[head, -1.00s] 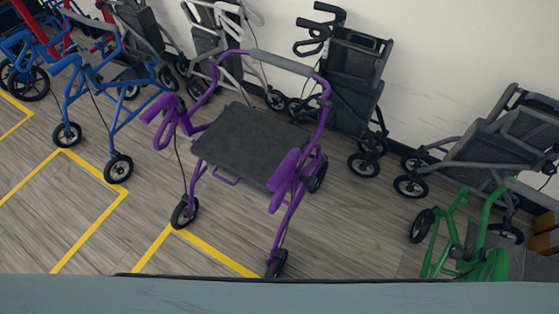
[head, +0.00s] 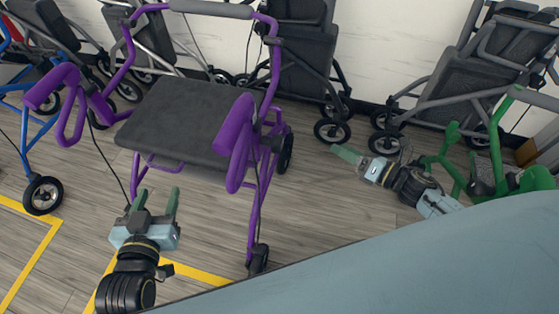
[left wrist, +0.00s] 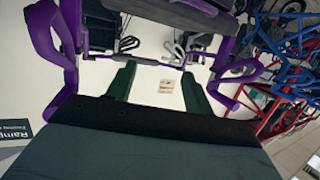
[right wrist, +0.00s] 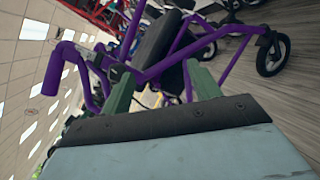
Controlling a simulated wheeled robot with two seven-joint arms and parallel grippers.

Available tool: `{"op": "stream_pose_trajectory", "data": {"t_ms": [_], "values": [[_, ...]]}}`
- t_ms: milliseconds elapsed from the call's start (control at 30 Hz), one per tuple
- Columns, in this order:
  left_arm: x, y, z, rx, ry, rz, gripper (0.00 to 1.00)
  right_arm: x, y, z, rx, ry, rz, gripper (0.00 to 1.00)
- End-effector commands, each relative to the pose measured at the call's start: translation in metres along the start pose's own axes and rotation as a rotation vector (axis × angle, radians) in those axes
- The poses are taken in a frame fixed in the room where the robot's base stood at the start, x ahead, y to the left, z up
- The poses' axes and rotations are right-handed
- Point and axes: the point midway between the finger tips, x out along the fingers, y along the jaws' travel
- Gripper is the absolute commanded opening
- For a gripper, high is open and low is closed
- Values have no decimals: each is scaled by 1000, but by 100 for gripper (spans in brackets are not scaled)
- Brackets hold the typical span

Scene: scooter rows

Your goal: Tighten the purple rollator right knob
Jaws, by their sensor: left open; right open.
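The purple rollator (head: 233,150) stands upright with its dark seat (head: 180,120) in the middle-left of the head view. It also shows in the left wrist view (left wrist: 70,50) and in the right wrist view (right wrist: 55,70). A small dark fitting (right wrist: 120,74) sits on its frame by the handle in the right wrist view; I cannot tell if it is the right knob. My left gripper (head: 155,193) is open and empty in front of the seat, apart from the frame. My right gripper (head: 358,156) is open and empty, right of the rollator, pointing left towards it.
A blue rollator (head: 15,98) stands at the left. Black and grey rollators (head: 480,75) stand along the white wall. A green rollator (head: 452,140) is close behind my right arm.

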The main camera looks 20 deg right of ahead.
Motion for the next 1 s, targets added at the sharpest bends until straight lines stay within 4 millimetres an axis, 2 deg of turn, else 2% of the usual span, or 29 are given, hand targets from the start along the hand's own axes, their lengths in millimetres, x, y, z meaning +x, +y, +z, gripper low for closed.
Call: {"op": "stream_pose_trajectory", "data": {"t_ms": [33, 100, 200, 333, 467, 567, 900, 1000], "values": [[-3, 2, -12, -1, 77, 4, 52, 6, 4, -5, -149, 20, 81, 62], [-13, 3, -41, -3, 165, 8, 52, 8, 22, -4, -334, 39, 180, 62], [-29, 5, -72, -5, 264, 12, 52, 9, 41, -7, -543, 56, 295, 62], [-45, 6, -97, -7, 340, 15, 52, 8, 57, -10, -705, 65, 386, 62], [-53, 7, -110, -8, 382, 17, 52, 10, 65, -11, -764, 66, 420, 62], [-56, 8, -117, -9, 426, 20, 52, 20, 70, -13, -768, 64, 423, 62], [-77, 15, -153, -22, 693, 41, 52, 84, 94, -26, -765, 61, 422, 62], [-79, 15, -155, -22, 725, 40, 52, 101, 99, -30, -763, 63, 419, 62]]}}
